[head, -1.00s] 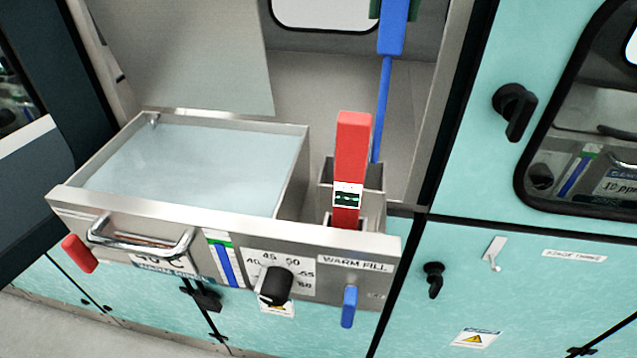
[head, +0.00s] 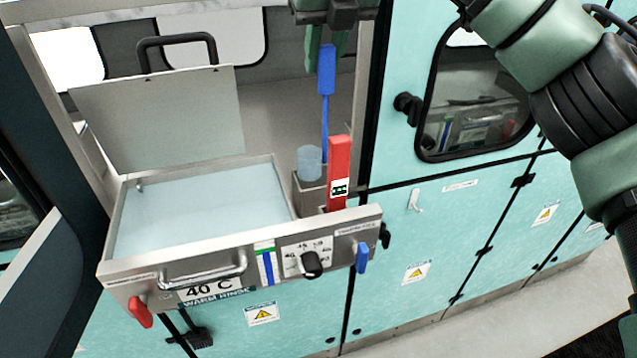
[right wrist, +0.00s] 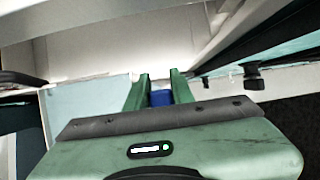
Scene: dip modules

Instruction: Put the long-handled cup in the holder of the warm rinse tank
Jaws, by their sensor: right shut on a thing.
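The long-handled cup has a blue grip (head: 326,70), a thin blue rod and a pale blue clear bowl (head: 310,162). It hangs upright from my right gripper (head: 325,42), whose green fingers are shut on the top of the grip. The right wrist view shows the blue grip (right wrist: 160,98) between the fingers. The bowl is at the metal holder (head: 308,197), on the right side of the warm rinse tank (head: 190,270). I cannot tell whether its bottom is inside the holder's opening or just above or behind it. My left gripper is out of view.
Cabinet doors (head: 470,230) are on the right.

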